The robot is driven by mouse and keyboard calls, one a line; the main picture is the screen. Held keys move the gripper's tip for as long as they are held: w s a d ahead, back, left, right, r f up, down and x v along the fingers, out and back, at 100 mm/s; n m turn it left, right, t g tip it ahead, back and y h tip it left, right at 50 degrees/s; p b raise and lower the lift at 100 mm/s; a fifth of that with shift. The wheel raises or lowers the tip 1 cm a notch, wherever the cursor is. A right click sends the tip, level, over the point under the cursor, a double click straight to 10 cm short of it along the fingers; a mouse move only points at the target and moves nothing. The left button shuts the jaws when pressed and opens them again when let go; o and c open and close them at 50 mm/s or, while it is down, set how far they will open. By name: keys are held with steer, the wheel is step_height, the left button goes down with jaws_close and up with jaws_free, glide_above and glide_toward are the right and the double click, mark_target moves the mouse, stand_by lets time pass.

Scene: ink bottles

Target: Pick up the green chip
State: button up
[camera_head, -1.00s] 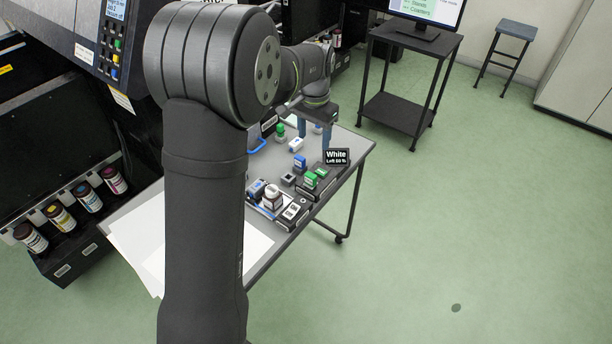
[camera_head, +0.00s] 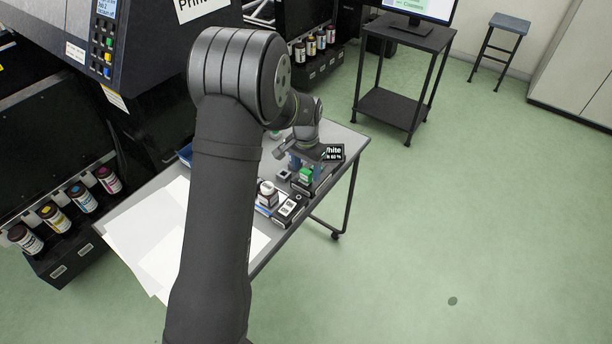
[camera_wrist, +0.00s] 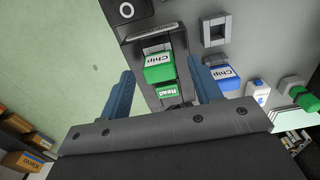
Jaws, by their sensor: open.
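The green chip (camera_wrist: 159,68) is a small block with a white "Chip" label. In the wrist view it sits at the black reader, right above a green "Read" label (camera_wrist: 167,92). In the head view the green chip (camera_head: 306,174) shows just below my gripper. My gripper (camera_wrist: 160,85) is open, with one blue finger on each side of the chip and apart from it. In the head view my gripper (camera_head: 305,162) is over the right part of the table. A blue chip (camera_wrist: 226,77) lies on the table to the right of the right finger in the wrist view.
A white ink bottle (camera_head: 267,193) stands on the table, near a black device (camera_head: 289,207). A "White" display (camera_head: 333,153) stands close behind my gripper. An empty square holder (camera_wrist: 215,31) lies beside the reader. White sheets (camera_head: 150,235) cover the table's left part.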

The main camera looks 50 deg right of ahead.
mark_target(309, 173)
steer(key=shift+f, duration=0.8)
steer(key=c, duration=1)
steer(key=shift+c, duration=0.3)
steer(key=shift+r, duration=0.5)
steer(key=r, duration=0.2)
steer(key=s+r, duration=0.1)
steer(key=r, duration=0.1)
steer(key=shift+s, duration=0.1)
steer(key=s+a+r, duration=0.1)
steer(key=s+r, duration=0.8)
steer(key=s, duration=0.1)
steer(key=shift+s+a, duration=0.25)
